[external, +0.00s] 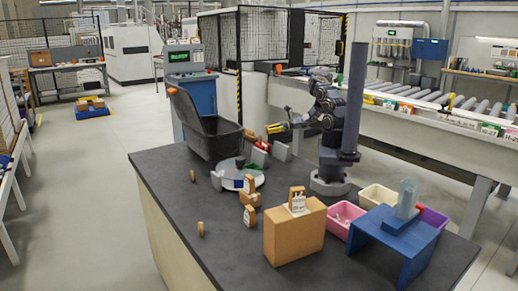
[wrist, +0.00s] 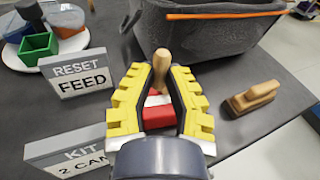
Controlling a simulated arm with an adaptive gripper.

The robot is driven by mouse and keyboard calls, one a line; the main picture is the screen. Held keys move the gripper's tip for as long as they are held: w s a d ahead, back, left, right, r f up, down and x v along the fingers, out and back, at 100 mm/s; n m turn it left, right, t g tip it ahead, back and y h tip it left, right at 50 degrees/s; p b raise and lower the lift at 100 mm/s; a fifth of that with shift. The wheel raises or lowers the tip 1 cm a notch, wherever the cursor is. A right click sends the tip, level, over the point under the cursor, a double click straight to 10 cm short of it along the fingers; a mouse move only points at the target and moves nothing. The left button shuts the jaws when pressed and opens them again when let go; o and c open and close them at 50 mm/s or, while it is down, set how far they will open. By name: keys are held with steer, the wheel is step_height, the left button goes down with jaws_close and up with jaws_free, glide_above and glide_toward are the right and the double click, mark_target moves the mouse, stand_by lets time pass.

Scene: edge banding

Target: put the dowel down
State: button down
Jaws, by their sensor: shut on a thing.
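My gripper (external: 275,128) is over the far part of the dark bench, beside the grey bin. In the wrist view my gripper (wrist: 160,82) has its yellow fingers shut on the dowel (wrist: 162,62), a pale wooden piece with a rounded end that sticks out past the fingertips. The fingers hide its lower part. A red and white block (wrist: 158,116) shows between the fingers; I cannot tell whether it touches the dowel. In the external view the dowel is too small to tell apart.
A grey bin (external: 216,132) stands beyond the gripper. A wooden block (wrist: 252,97) lies right of it. Signs reading FEED (wrist: 78,77) and KIT (wrist: 70,153) stand at left, by a round white tray (wrist: 75,50). A cardboard box (external: 294,234) and blue stand (external: 390,240) are nearer the camera.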

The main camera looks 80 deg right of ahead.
steer(key=shift+w+d+f, duration=0.35)
steer(key=shift+d+f, duration=0.05)
steer(key=shift+f, duration=0.3)
steer(key=shift+w+d+f, duration=0.1)
steer(key=shift+f, duration=0.8)
steer(key=shift+w+d+f, duration=0.1)
steer(key=shift+f, duration=0.75)
steer(key=shift+f, duration=0.2)
steer(key=c, duration=1.1)
jaws_free()
steer(key=shift+c, duration=0.2)
steer(key=shift+r, duration=0.1)
